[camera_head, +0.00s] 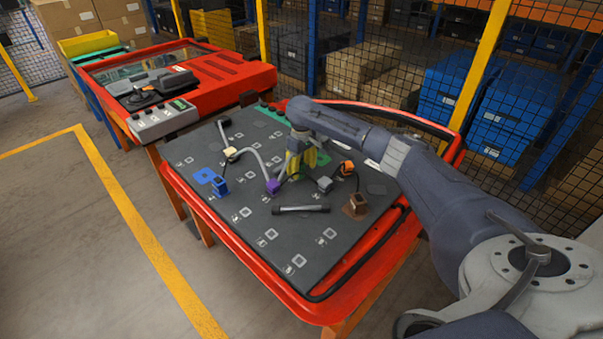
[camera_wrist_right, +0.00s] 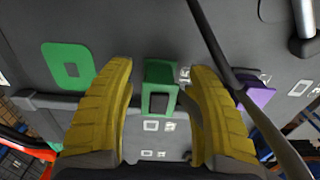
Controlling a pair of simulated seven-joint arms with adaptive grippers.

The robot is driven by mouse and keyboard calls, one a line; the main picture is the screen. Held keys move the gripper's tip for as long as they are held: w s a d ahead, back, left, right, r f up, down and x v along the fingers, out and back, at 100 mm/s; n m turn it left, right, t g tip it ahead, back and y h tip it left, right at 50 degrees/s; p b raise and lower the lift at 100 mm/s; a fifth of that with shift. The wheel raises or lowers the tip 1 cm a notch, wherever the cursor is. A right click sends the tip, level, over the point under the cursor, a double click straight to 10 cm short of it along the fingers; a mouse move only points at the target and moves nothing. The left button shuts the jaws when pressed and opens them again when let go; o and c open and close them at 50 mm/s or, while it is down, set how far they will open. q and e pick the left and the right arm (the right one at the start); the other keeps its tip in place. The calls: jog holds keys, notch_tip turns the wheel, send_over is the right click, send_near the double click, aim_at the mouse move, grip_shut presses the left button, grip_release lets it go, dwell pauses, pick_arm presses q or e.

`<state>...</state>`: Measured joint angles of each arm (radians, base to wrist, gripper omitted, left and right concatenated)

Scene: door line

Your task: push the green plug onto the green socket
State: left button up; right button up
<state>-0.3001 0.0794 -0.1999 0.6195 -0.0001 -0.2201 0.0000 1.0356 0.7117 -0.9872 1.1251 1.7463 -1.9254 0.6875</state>
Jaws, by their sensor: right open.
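The green plug (camera_wrist_right: 160,86) is a small block with a dark opening, seen between the two yellow fingers in the right wrist view. My right gripper (camera_head: 301,166) is open over the board. In its wrist view the fingers (camera_wrist_right: 161,72) stand on either side of the plug, with a gap on each side. The green socket (camera_wrist_right: 69,67) shows as a flat green square with a grey centre, left of the fingers. Its green patch (camera_head: 322,158) also shows just right of the gripper in the head view, where the plug is hidden. My left gripper is not in view.
The dark board (camera_head: 250,253) holds a purple plug (camera_head: 272,187), a blue plug (camera_head: 220,186), an orange plug (camera_head: 347,168) and a brown block (camera_head: 355,205). Cables cross near the gripper. A dark bar (camera_head: 301,209) lies in front. The board's front left is mostly clear.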

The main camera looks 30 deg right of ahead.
jog(key=shift+f, duration=1.1)
grip_shut()
jog(key=shift+s, duration=0.1)
dwell(0.6)
jog(key=shift+r, duration=0.45)
dwell(0.4)
jog(key=c, duration=0.8)
grip_release()
grip_shut()
